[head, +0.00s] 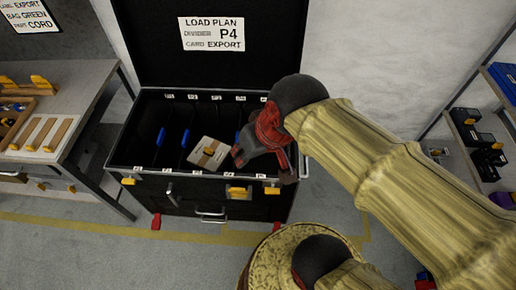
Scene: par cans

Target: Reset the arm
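My gripper (262,160), red and dark grey, is over the right part of the open black case (150,197). It points down and left at the end of my tan arm. One red fingertip is close to the right edge of a tan card box (209,153); I cannot tell whether they touch. The box sits tilted among the dividers inside the case. The finger spacing is partly hidden by the gripper's own body, so its opening is unclear.
The raised lid carries a load plan sign (212,34) reading P4, EXPORT. A workbench (75,80) with wooden pieces is at left. A shelf (465,155) with black boxes is at right. Yellow floor tape runs in front.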

